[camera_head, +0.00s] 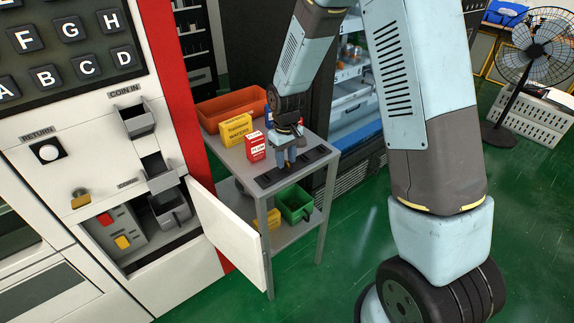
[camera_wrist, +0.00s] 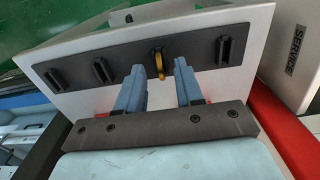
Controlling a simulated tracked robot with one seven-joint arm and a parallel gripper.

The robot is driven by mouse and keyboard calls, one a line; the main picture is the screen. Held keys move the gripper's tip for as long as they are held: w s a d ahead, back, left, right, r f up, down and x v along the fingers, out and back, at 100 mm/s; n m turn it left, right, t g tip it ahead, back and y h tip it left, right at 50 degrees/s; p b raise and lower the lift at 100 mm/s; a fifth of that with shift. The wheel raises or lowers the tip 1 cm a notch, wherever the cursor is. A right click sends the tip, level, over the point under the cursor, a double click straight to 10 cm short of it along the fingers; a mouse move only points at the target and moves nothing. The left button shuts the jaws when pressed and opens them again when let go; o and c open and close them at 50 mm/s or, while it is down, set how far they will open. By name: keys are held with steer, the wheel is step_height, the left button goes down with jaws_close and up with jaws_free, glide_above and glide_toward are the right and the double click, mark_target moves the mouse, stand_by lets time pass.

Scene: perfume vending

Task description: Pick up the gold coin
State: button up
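The gold coin (camera_wrist: 158,62) stands on edge in a black slotted strip (camera_wrist: 213,50) in the wrist view. The strip lies on the top of a small grey table, and its other slots look empty. My gripper (camera_wrist: 159,67) is open, with one blue finger on each side of the coin and a gap between each finger and it. In the head view, my gripper (camera_head: 289,155) points down over the strip (camera_head: 268,181). The coin is too small and too covered there to make out clearly.
On the table (camera_head: 240,160), a red-and-white box (camera_head: 255,147), a yellow box (camera_head: 235,129) and an orange bin (camera_head: 232,107) stand close to my gripper. A green bin (camera_head: 294,204) is on the lower shelf. The vending machine's white door (camera_head: 227,237) stands open beside the table.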

steer(key=shift+c, duration=0.2)
jaws_close()
stand_by(0.3)
